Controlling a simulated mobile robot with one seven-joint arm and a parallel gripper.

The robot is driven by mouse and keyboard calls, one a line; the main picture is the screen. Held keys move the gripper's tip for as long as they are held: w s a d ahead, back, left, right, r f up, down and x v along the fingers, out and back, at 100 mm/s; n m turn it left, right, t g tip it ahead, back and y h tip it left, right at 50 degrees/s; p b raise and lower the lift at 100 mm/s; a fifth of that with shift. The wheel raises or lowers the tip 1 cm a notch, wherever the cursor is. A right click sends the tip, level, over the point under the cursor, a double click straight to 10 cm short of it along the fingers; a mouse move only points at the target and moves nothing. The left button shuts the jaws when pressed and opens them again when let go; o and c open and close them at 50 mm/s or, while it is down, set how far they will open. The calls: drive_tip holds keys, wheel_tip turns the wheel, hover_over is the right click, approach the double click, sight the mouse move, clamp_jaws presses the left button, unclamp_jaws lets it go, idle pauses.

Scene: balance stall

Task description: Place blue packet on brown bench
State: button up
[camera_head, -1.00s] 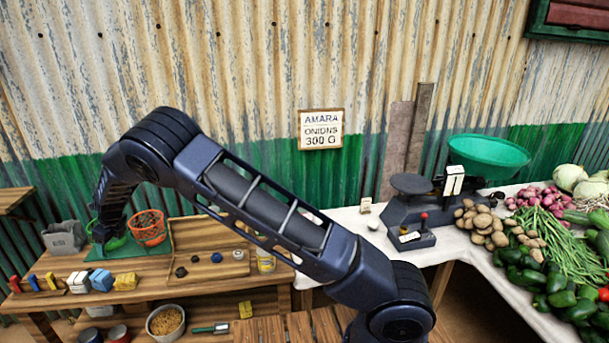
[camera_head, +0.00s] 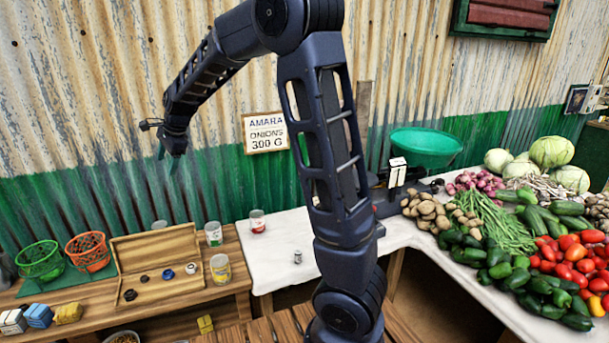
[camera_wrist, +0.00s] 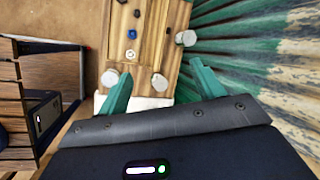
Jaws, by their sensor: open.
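The blue packet (camera_head: 39,316) lies at the lower left of the head view, between a white packet (camera_head: 12,321) and a yellow packet (camera_head: 68,313) on a wooden worktop (camera_head: 172,308). A brown slatted bench surface (camera_head: 288,326) shows at the bottom centre, partly hidden by my arm; slatted brown wood also shows at the left of the wrist view (camera_wrist: 12,105). My gripper (camera_head: 171,166) is high in front of the corrugated wall, well away from the blue packet. In the wrist view its green fingers (camera_wrist: 163,90) are apart with nothing between them. The blue packet cannot be made out there.
Green (camera_head: 40,261) and orange (camera_head: 88,251) baskets and a wooden tray (camera_head: 158,248) with small weights stand on the worktop. Cans (camera_head: 221,269) stand beside the tray. A white-covered table (camera_head: 285,244) holds scales and vegetables at right.

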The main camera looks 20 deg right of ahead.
drive_tip(key=s+d+r+n, duration=0.2)
drive_tip(key=s+d, duration=0.2)
drive_tip(key=d, duration=0.3)
drive_tip(key=s+d+r+n+t+h, duration=0.1)
drive_tip(key=s+d+r+n, duration=0.1)
drive_tip(key=s+d, duration=0.35)
drive_tip(key=s+d+r+n, duration=0.2)
drive_tip(key=s+d+r, duration=0.1)
drive_tip(key=d, duration=0.6)
drive_tip(key=s+d+f+n+h, duration=0.1)
drive_tip(key=s+d+f+n, duration=0.1)
drive_tip(key=s+d, duration=0.4)
drive_tip(key=s+d+f+n+t+h, duration=0.1)
drive_tip(key=s+d+n, duration=0.3)
drive_tip(key=s, duration=0.9)
drive_tip(key=d+f+h, duration=0.1)
drive_tip(key=d, duration=0.2)
drive_tip(key=shift+s+d+n, duration=0.2)
drive_tip(key=shift+d+n, duration=0.05)
drive_tip(key=shift+n, duration=0.15)
